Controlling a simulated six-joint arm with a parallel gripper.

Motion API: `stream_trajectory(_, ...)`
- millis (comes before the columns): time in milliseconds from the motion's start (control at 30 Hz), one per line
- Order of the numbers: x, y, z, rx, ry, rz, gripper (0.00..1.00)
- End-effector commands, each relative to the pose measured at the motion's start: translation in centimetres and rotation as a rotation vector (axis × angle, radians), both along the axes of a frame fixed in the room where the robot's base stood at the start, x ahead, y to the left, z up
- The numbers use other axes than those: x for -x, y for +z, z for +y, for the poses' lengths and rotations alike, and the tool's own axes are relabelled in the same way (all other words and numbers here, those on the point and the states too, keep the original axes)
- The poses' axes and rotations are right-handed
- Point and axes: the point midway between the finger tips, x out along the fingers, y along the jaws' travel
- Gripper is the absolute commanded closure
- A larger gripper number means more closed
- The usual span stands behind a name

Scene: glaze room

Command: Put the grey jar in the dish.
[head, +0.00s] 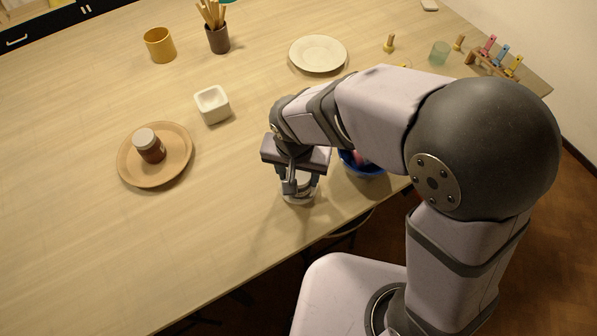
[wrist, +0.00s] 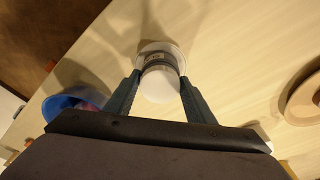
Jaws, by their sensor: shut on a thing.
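My gripper (head: 300,188) is shut on a grey jar with a white lid near the table's front edge. In the wrist view the jar's white lid (wrist: 158,86) faces the camera between the two fingertips (wrist: 159,77), with a grey band beyond it. A small round white dish (wrist: 160,45) shows its rim around the far end of the jar. In the head view the dish's pale rim (head: 299,201) shows under the fingers. I cannot tell whether the jar touches the dish. My fingers and wrist hide much of the jar in the head view.
A blue bowl (head: 362,170) with reddish contents stands close on the right, partly behind my arm. A tan plate (head: 180,169) holds a brown jar (head: 150,147) at left. A square white dish (head: 211,105) stands farther back. The table between the tan plate and my gripper is clear.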

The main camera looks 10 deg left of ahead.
Motion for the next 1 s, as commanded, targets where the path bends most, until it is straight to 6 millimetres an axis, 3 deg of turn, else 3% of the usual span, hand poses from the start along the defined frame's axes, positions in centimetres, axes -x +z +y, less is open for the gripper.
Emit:
stream_trajectory(100, 0.0, -0.4, 0.0, 0.0, 0.0, 0.0, 0.8)
stream_trajectory(133, 0.0, -0.4, 0.0, 0.0, 0.0, 0.0, 0.48)
stream_trajectory(200, 0.0, -0.3, 0.0, 0.0, 0.0, 0.0, 0.32)
stream_trajectory(667, 0.0, 0.4, 0.0, 0.0, 0.0, 0.0, 0.32)
stream_trajectory(833, 0.1, 2.0, 0.1, -0.004, 0.001, -0.004, 0.32)
stream_trajectory(1000, 0.5, 5.0, 0.1, -0.005, 0.0, -0.005, 0.32)
